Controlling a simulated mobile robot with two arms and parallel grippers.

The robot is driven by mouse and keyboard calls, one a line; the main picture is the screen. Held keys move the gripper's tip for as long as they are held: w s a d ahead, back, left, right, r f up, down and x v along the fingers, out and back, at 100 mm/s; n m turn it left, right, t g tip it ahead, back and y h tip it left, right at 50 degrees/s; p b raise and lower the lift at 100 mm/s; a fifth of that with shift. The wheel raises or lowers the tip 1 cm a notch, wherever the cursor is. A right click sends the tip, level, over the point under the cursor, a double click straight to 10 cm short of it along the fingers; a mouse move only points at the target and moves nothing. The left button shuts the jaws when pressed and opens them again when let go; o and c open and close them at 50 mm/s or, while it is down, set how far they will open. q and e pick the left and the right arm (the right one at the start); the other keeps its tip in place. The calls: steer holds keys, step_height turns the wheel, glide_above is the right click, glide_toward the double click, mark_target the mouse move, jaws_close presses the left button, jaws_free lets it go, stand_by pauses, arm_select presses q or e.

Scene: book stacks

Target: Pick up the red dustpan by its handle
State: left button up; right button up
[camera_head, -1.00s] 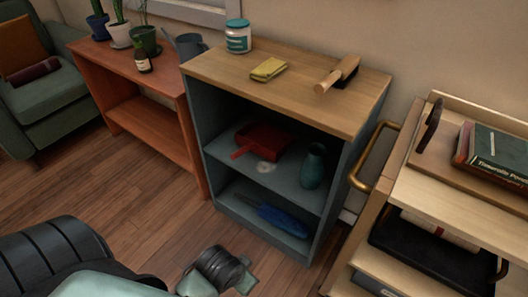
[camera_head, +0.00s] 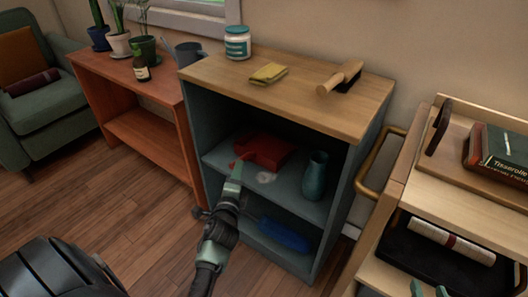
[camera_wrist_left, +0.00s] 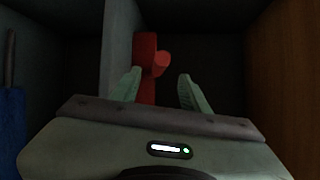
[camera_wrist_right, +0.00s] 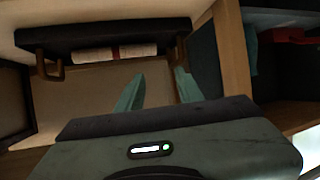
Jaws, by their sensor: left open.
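The red dustpan (camera_head: 265,151) lies on the middle shelf of the dark teal bookcase (camera_head: 194,130). My left gripper (camera_head: 237,168) is at the front of that shelf, and its fingers cover part of the dustpan's handle side in the head view. In the left wrist view, its open fingers (camera_wrist_left: 160,88) point at the red dustpan (camera_wrist_left: 145,45), whose rounded handle end (camera_wrist_left: 161,63) shows beyond and between the fingertips. Contact cannot be seen. My right gripper (camera_head: 429,291) is open and empty by the wooden cart; its fingers (camera_wrist_right: 160,90) are apart.
A blue object (camera_head: 285,236) lies on the bottom shelf. A brush (camera_head: 340,77), yellow cloth (camera_head: 268,74) and jar (camera_head: 237,42) are on top. The cart (camera_head: 395,200) stands right.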

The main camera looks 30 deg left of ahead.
mark_target(242, 157)
arm_select(q)
steer(key=shift+m, duration=0.5)
steer(key=b+x, duration=0.2)
steer(key=x, duration=0.6)
steer(key=shift+d+f, duration=0.15)
steer(key=shift+w, duration=0.2)
jaws_close()
arm_select(e)
step_height(242, 157, up, 12)
steer(key=w+a+t+y, duration=0.2)
steer(key=t, duration=0.4)
steer(key=shift+w+a+f+t, duration=0.15)
steer(key=shift+w+f+t, duration=0.1)
steer(key=shift+t, duration=0.05)
